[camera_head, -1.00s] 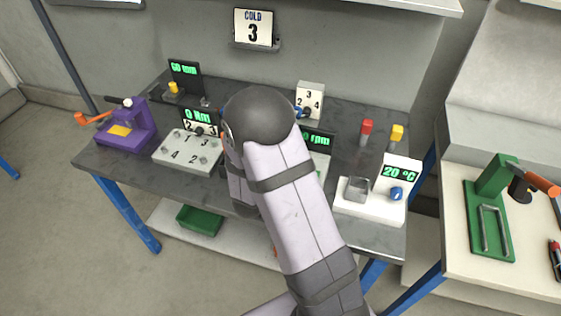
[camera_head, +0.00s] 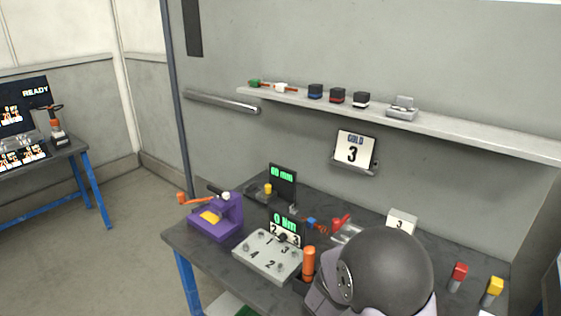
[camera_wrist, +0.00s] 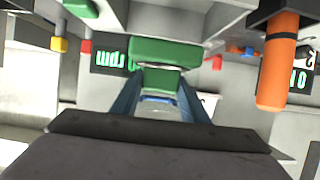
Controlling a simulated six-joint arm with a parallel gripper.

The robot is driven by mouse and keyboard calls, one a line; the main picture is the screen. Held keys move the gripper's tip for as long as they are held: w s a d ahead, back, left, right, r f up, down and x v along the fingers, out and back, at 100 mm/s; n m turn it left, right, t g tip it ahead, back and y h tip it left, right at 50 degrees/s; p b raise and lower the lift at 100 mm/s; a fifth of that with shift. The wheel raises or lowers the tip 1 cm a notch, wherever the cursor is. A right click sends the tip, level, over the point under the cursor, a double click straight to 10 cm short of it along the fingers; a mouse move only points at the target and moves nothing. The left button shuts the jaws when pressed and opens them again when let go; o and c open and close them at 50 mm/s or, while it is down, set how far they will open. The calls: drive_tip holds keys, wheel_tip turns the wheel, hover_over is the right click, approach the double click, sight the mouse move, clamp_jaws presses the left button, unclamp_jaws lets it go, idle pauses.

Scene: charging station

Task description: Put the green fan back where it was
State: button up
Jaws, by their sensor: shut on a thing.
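In the wrist view, my gripper (camera_wrist: 158,88) is shut on a green piece, which I take to be the green fan (camera_wrist: 160,80). A wider green block (camera_wrist: 155,51) shows just beyond the fingertips; I cannot tell whether it is part of the same thing. In the head view my dark round arm joint, at the lower right, hides the gripper and what it holds.
The shelf also holds a white item (camera_head: 283,88), several dark blocks (camera_head: 337,96) and a grey fixture (camera_head: 402,108). The bench carries a purple press (camera_head: 217,216), a numbered plate (camera_head: 268,256) and an upright orange handle (camera_head: 308,262) close beside my arm. A sign (camera_head: 355,149) hangs above.

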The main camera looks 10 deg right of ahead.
drive_tip(key=s+a+f+m+g+h+p, duration=0.1)
drive_tip(key=s+a+f, duration=0.1)
drive_tip(key=s+a, duration=0.6)
drive_tip(key=s+a+f+p, duration=0.1)
drive_tip(key=s+a+f, duration=0.1)
drive_tip(key=a+f, duration=0.4)
drive_tip(key=shift+a+f, duration=0.3)
drive_tip(key=shift+f, duration=0.55)
wheel_tip(320, 180, up, 17)
drive_tip(key=p, duration=1.7)
drive_tip(key=shift+w, duration=0.1)
